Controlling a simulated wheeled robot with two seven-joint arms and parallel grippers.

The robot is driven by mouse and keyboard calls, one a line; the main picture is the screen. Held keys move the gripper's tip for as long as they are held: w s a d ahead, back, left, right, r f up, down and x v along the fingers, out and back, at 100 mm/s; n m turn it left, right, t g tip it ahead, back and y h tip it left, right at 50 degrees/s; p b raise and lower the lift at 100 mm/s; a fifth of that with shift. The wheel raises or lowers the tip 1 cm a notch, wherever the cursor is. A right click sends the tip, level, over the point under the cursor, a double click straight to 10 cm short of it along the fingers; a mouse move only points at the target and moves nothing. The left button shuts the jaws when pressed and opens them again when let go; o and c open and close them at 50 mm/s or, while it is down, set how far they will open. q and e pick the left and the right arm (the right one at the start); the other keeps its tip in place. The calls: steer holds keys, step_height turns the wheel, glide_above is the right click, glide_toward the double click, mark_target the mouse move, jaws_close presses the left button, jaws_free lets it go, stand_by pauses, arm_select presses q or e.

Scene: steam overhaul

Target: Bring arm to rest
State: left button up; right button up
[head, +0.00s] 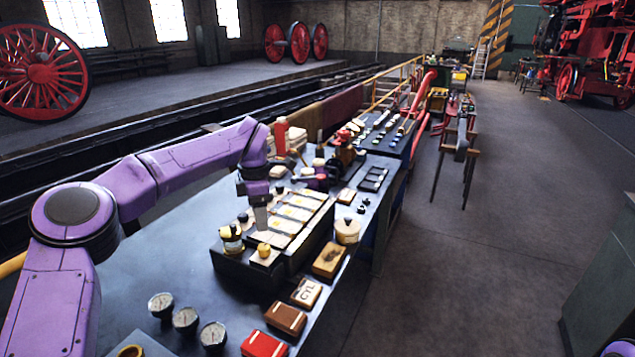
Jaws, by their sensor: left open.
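My left arm is purple and comes in from the left, bent at the elbow, reaching over the dark workbench (150,275). My left gripper (261,222) points down over the near end of a dark tray (324,234) with several pale compartments. The gripper is open, and no held object shows. Just below its tips is a small block with a yellow knob (264,251). I cannot tell whether the tips touch it. A yellow-and-black jar (231,238) stands just left of it. My right gripper is not in view.
Several round gauges (186,320) stand at the near left of the bench. A red book (264,344), a brown box (286,318) and a round tin (347,231) lie along its right edge. A second bench with tools stands beyond.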

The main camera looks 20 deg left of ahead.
mark_target(264, 246)
arm_select(q)
step_height(264, 246, down, 10)
steer(key=shift+r+p, duration=0.15)
steer(key=shift+p, duration=1.05)
steer(key=shift+n+b, duration=0.3)
